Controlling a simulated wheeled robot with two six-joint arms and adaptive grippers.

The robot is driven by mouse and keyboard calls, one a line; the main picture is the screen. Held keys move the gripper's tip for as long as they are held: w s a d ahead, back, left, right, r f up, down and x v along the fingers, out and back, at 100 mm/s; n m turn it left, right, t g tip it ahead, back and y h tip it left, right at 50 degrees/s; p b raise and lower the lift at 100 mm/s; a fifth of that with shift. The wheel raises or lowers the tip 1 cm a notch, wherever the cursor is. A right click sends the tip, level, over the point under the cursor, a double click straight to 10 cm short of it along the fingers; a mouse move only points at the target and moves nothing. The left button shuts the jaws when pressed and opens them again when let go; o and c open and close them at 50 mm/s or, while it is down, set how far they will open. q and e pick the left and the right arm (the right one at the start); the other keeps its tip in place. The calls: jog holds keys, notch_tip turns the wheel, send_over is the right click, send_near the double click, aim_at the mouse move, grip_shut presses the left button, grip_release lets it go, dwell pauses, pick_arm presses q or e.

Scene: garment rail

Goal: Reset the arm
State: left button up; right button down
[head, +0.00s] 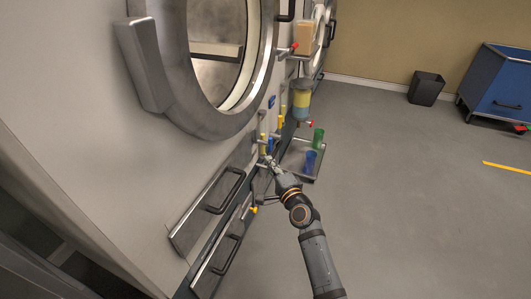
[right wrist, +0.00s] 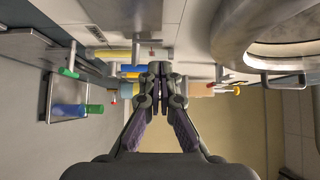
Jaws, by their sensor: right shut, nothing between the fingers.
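My right gripper (head: 270,162) is in front of the lower part of a large grey machine front, its arm coming in from the bottom. In the right wrist view the right gripper (right wrist: 154,72) has its fingertips together with nothing between them. Small yellow and blue valve-like parts (head: 268,144) stick out of the panel close by the fingertips; I cannot tell whether they touch. My left gripper is not in view.
A round door frame (head: 265,60) stands above left. Drawers with a black handle (head: 226,192) are below. A small shelf (head: 297,168) holds a green cup (head: 318,138) and a blue cup (head: 310,161). A black bin (head: 426,88) and blue cabinet (head: 498,82) stand across open floor.

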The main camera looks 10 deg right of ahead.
jog(key=shift+s+d, duration=0.1)
jog(key=shift+s, duration=0.65)
